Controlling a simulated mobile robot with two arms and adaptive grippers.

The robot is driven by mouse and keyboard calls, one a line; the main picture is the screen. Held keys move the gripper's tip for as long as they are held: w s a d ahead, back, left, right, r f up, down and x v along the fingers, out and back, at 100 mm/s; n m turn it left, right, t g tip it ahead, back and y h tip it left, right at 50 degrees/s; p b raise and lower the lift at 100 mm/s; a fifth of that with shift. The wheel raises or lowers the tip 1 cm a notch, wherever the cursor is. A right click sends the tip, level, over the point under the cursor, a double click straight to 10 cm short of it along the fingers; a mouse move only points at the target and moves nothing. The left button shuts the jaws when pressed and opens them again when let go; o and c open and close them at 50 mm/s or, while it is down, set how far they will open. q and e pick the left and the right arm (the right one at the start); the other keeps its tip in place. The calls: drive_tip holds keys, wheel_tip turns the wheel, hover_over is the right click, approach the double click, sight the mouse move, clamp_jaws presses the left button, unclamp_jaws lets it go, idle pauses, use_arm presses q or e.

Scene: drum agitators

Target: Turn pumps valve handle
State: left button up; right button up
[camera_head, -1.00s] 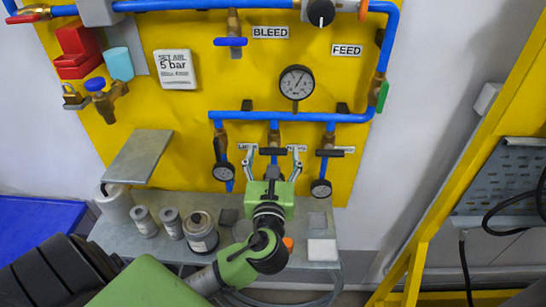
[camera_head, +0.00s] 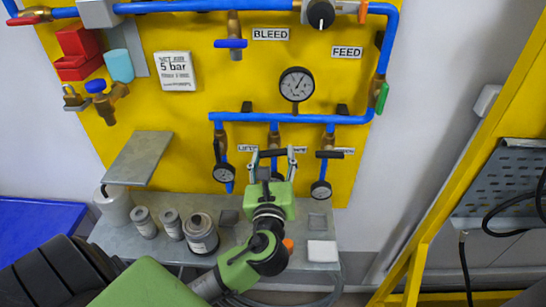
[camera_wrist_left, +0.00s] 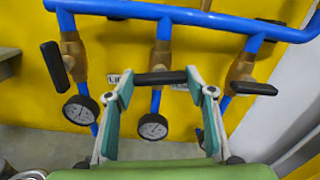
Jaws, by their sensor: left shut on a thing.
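The middle valve handle (camera_head: 273,153) is a short black bar lying level on a brass valve below the blue pipe. It also shows in the left wrist view (camera_wrist_left: 160,77). My left gripper (camera_head: 274,157) is shut on this handle, with one fingertip at each end of the bar. The labels near it are partly covered by the fingers, so I cannot read which valve is marked pumps. The left valve handle (camera_wrist_left: 54,64) stands roughly upright. The right valve handle (camera_wrist_left: 254,88) lies level. My right gripper is not in view.
Small gauges hang below the valves, such as the left gauge (camera_head: 223,174) and right gauge (camera_head: 320,190). A grey shelf (camera_head: 262,248) with several cans lies below my left gripper. A yellow frame (camera_head: 470,160) stands at the right.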

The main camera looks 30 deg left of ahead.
use_arm(q)
drive_tip(key=n, duration=0.3)
drive_tip(key=shift+f+n, duration=0.1)
drive_tip(key=shift+n, duration=0.3)
drive_tip(key=n+b, duration=0.1)
drive_tip(key=n, duration=0.2)
drive_tip(key=shift+n, duration=0.3)
drive_tip(key=n+b, duration=0.1)
drive_tip(key=n, duration=0.3)
drive_tip(key=shift+b, duration=0.3)
drive_tip(key=shift+n+b, duration=0.6)
drive_tip(key=shift+n, duration=1.6)
drive_tip(key=o, duration=1.1)
